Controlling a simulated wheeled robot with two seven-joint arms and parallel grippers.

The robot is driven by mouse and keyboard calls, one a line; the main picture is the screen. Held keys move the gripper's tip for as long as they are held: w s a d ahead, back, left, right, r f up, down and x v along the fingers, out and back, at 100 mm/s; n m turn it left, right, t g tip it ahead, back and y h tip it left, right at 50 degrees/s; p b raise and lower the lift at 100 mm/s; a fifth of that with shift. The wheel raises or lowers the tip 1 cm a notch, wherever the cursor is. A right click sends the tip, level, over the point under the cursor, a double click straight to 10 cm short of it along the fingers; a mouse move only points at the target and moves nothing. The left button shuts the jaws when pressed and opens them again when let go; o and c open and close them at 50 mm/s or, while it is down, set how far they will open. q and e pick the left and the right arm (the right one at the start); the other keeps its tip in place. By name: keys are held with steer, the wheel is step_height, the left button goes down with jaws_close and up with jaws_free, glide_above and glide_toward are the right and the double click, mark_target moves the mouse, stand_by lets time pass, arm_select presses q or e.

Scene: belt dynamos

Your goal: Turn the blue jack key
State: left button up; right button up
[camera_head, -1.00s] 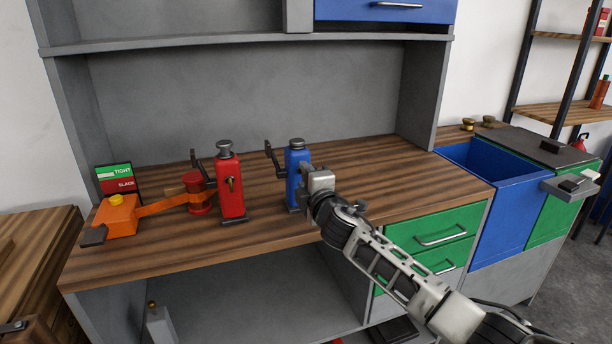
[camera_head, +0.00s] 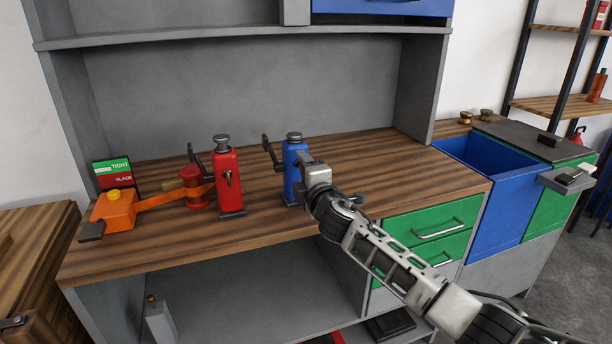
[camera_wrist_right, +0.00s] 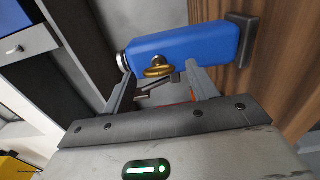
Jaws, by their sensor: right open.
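The blue jack (camera_head: 291,165) stands upright on the wooden bench, with a dark crank handle at its upper left. In the right wrist view the blue jack (camera_wrist_right: 185,47) lies across the top of the picture, and its brass key (camera_wrist_right: 159,69) sticks out from its side. My right gripper (camera_wrist_right: 162,78) is open, with its two fingers on either side of the key and the key's end between the fingertips. I cannot tell if a finger touches it. In the head view the right gripper (camera_head: 303,180) is at the jack's right side and hides its key. My left gripper is not in view.
A red jack (camera_head: 228,180) with its own key stands left of the blue one. An orange tensioner (camera_head: 115,208) with a belt and a TIGHT/SLACK sign (camera_head: 113,172) is farther left. The bench top (camera_head: 370,165) is clear to the right and behind.

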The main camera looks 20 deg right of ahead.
steer(key=s, duration=1.6)
steer(key=shift+d, duration=0.3)
